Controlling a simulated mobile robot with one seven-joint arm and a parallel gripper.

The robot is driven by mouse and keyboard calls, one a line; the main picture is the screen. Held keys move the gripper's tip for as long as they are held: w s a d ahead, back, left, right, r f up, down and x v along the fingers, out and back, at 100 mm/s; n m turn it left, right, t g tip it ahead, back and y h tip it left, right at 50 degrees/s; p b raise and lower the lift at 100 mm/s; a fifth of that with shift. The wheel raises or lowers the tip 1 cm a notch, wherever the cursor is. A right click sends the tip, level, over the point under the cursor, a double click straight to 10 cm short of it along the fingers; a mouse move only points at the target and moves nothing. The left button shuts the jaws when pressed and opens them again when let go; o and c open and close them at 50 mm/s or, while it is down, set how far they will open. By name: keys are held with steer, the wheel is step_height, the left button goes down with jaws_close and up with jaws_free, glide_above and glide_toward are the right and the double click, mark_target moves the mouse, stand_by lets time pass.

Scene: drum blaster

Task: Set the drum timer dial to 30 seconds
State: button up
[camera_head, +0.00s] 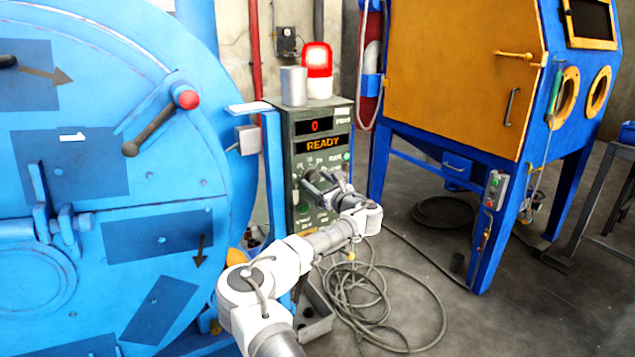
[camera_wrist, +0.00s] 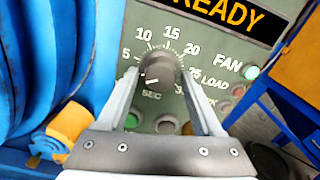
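The timer dial (camera_wrist: 160,72) is a round dark grey knob on the green control panel, marked SEC. Around it are numbers 5, 10, 15, 20 and 25; a further mark at the lower right is partly hidden by a finger. A pale pointer mark on the knob faces the lower left, below the 5. My gripper (camera_wrist: 160,80) has one finger on each side of the knob, with fingertips close to its edges. Whether they press on it is not clear. In the head view, my gripper (camera_head: 318,188) is at the panel and covers the dial.
The control box (camera_head: 323,115) shows a red 0 and READY. The blue drum (camera_head: 110,190) is close on the left. An orange-and-blue cabinet (camera_head: 455,75) stands right. Coiled cable (camera_head: 385,300) lies on the floor.

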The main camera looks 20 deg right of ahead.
jaws_close()
